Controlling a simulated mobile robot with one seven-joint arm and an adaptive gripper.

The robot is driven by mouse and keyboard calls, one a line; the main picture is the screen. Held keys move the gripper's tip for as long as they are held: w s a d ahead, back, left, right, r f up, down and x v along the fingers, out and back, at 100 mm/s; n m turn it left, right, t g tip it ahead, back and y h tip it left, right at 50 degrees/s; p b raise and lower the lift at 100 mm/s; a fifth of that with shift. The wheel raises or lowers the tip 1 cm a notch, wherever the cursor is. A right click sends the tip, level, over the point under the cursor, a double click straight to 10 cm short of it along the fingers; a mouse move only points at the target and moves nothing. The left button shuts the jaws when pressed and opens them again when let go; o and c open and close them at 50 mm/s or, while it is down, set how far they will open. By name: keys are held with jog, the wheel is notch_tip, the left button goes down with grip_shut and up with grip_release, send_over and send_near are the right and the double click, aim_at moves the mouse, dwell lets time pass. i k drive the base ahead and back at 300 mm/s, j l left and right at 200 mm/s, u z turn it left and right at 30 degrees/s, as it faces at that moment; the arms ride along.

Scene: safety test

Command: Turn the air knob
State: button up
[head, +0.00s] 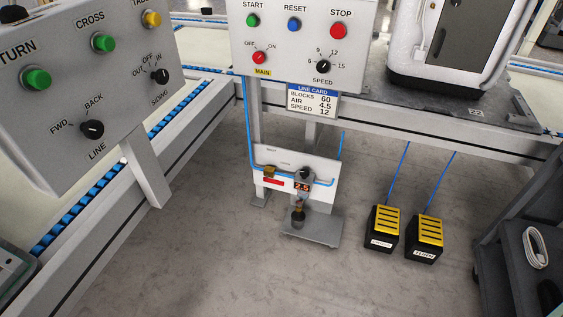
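A low white air panel (268,160) stands near the floor under the conveyor frame, with a blue hose along it. A small dark round knob (304,173) sits on its right half; its label is too small to read. Just below it, a small display (302,187) reads 2.5 in orange digits. A brass-coloured fitting (269,171) and a red tag (273,182) are on the left half. The line card (313,101) above reads blocks 60, air 4.5, speed 12. My gripper is not in view.
Above hangs a main control box (292,45) with buttons and a speed knob. Another control box (80,90) juts in at left. Two black-and-yellow pedals (384,230) (424,238) stand right of the panel. A dark cart (520,235) is at right. Floor in front is clear.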

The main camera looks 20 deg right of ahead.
aim_at(304, 174)
jog(key=i+l+u, duration=0.1)
jog(key=l, duration=0.3)
jog(key=i+l+u, duration=0.1)
jog(key=l, duration=0.3)
jog(key=i+l+u, duration=0.1)
jog(key=l, duration=0.3)
jog(key=l+z, duration=0.3)
jog(key=l, duration=0.3)
jog(key=i+u, duration=0.3)
jog(key=k+l, duration=0.05)
jog(key=k, duration=0.05)
